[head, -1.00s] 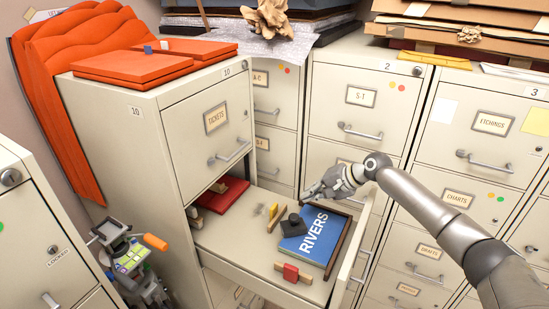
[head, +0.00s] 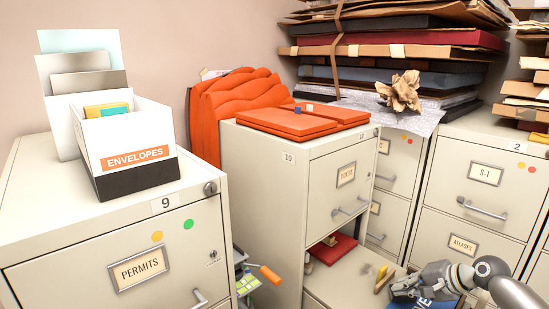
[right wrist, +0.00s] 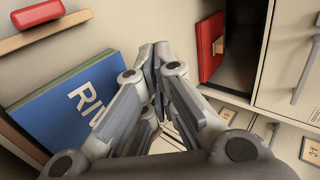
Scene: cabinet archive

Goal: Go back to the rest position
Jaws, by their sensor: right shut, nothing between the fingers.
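My right gripper (head: 398,289) is at the lower right of the head view, over the open drawer of cabinet 10. In the right wrist view its fingers (right wrist: 153,55) are together with nothing between them. The blue RIVERS book (right wrist: 62,115) lies in the drawer, left of the fingers in that view. In the head view only a small part of the book (head: 425,304) shows, below the gripper. My left gripper is not in view.
The open drawer (head: 345,277) also holds a red book (head: 335,248) and small blocks. Cabinet 9 (head: 110,235) with an ENVELOPES box (head: 135,160) stands left. Orange folders (head: 290,122) lie on cabinet 10. A device with an orange handle (head: 271,275) sits between the cabinets.

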